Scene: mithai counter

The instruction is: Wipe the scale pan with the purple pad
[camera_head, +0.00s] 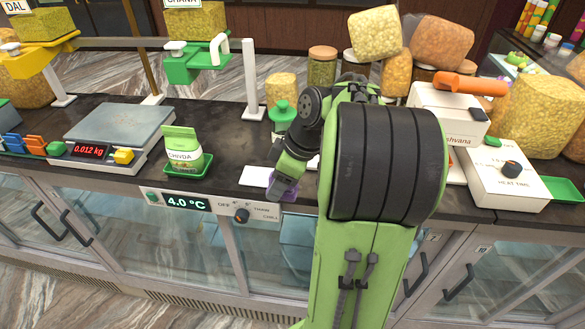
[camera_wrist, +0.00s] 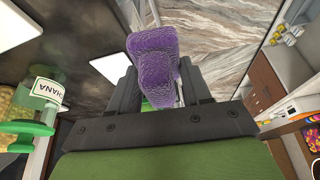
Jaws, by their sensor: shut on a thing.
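The purple pad (camera_wrist: 152,62) is between the two dark fingers of my gripper (camera_wrist: 158,88) in the wrist view, and the gripper is shut on it. In the head view the purple pad (camera_head: 288,190) shows only partly under my gripper (camera_head: 279,184), at the counter's front edge by a white plate. The scale (camera_head: 120,134) stands on the counter at the left, apart from the gripper. Its flat grey pan (camera_head: 120,123) is bare, and its display reads 0.012 kg.
A green tray (camera_head: 203,167) holding a CHIVDA packet (camera_head: 182,150) stands between the scale and my gripper. A white post (camera_head: 250,85) and a green dispenser (camera_head: 195,64) stand behind. Jars and a white sealing machine (camera_head: 447,105) are at the right.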

